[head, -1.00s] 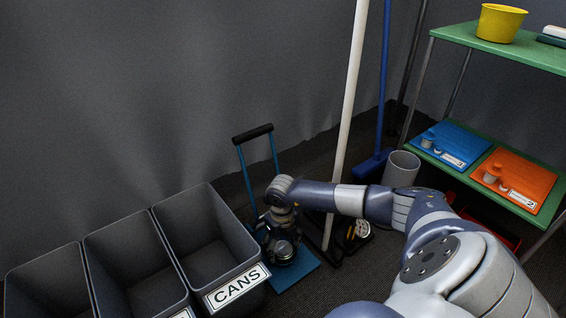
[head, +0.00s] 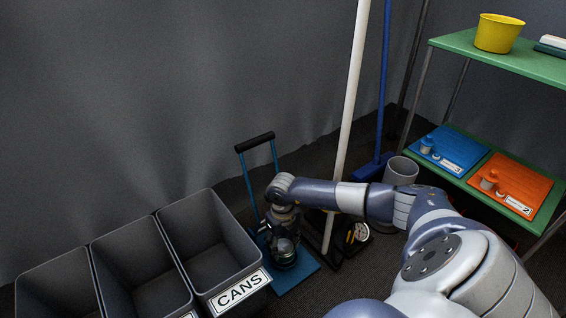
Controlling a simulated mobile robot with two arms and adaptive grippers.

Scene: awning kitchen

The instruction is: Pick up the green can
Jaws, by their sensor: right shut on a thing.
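My right arm reaches down from the lower right, and my right gripper (head: 285,252) hangs over the blue base of the cart, beside the bin marked CANS (head: 240,290). It is shut on a small round thing that looks like the green can; the fingers hide most of it, and its colour barely shows. I cannot tell whether the can touches the cart base below. My left gripper is not in view.
A blue hand cart (head: 300,276) stands right of the grey bins. A white pole (head: 349,110) and a blue broom (head: 384,90) stand behind my arm. A grey bin (head: 402,169) and a green shelf (head: 510,58) with trays are at the right.

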